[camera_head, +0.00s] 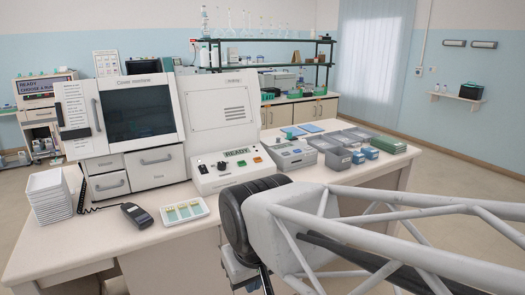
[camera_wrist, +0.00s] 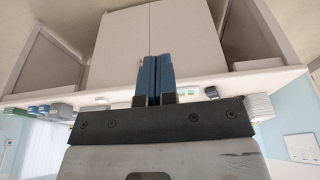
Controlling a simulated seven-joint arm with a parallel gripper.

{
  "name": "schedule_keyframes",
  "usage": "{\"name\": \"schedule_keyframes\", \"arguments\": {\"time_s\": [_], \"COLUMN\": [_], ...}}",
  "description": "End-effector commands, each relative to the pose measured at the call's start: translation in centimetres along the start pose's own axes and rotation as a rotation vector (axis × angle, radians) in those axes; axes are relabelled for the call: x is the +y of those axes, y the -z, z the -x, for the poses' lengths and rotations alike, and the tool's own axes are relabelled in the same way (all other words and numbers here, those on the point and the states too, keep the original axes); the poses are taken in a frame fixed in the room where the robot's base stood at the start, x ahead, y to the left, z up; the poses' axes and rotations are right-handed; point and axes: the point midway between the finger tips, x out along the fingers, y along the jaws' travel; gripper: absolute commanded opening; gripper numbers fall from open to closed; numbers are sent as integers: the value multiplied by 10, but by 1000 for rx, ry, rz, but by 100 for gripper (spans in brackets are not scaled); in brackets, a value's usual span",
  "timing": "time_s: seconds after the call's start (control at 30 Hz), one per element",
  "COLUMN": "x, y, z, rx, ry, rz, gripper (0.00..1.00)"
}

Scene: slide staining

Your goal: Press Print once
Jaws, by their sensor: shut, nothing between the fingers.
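No Print label is legible in either view. In the head view my arm covers the front right, and the fingertips do not show.
The white staining machine (camera_head: 138,111) fills the back left of the bench. A slide tray (camera_head: 185,212), a handheld scanner (camera_head: 137,215) and a stack of white trays (camera_head: 48,196) lie at the front left. Grey and blue boxes (camera_head: 338,159) stand right of the device.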

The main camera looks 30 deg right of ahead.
Motion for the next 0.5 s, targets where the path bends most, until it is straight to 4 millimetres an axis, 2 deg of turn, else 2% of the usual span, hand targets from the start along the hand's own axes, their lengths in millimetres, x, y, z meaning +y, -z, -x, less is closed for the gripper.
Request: {"name": "schedule_keyframes", "arguments": {"time_s": [0.27, 0.5], "x": [0, 3], "y": [2, 20], "z": [0, 5], "rx": [1, 12], "ry": [0, 2], "rz": [-2, -26], "gripper": [0, 0]}}
